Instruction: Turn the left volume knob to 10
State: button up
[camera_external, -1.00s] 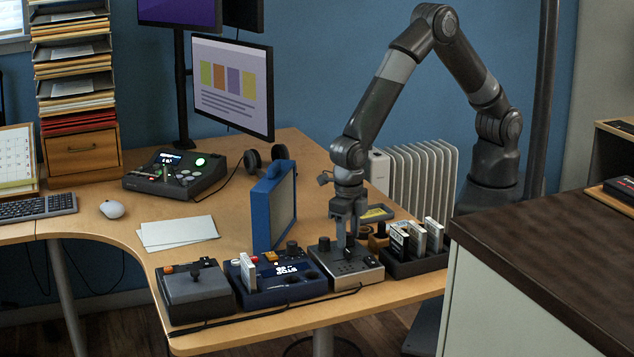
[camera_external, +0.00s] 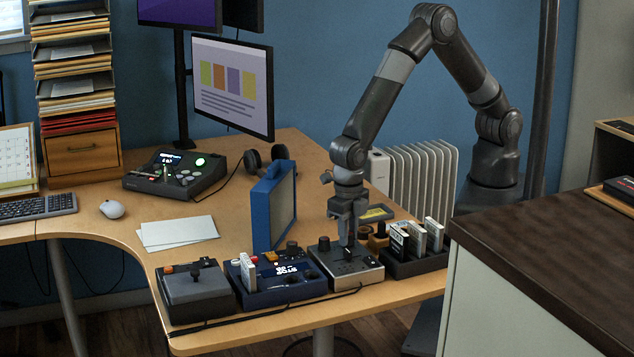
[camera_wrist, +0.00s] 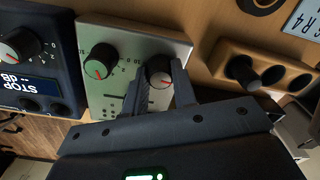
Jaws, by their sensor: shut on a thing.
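A silver mixer panel (camera_external: 366,273) with two dark round knobs lies near the desk's front edge; it also shows in the wrist view (camera_wrist: 119,32). One knob (camera_wrist: 100,61) is free, with a red mark on its face and a printed scale around it. My gripper (camera_wrist: 161,80) is shut on the other knob (camera_wrist: 159,67), one finger on each side. This held knob has a red mark near its lower edge, and its scale is partly hidden by the fingers. In the external view my gripper (camera_external: 348,239) points down onto the panel and hides most of the held knob.
A dark blue device (camera_external: 285,284) with a display stands close to the left of the panel. A black rack (camera_external: 420,263) with several upright cartridges stands close to its right. A blue upright case (camera_external: 274,215) stands behind to the left. A cable runs along the front.

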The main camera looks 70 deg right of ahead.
jog(key=m, duration=0.8)
jog(key=shift+m, duration=0.4)
jog(key=m, duration=0.4)
jog(key=shift+m, duration=0.3)
jog(key=m, duration=0.8)
jog(key=shift+d, duration=0.1)
jog(key=m, duration=0.4)
jog(key=shift+m, duration=0.3)
jog(key=m, duration=0.4)
jog(key=shift+m, duration=2.1)
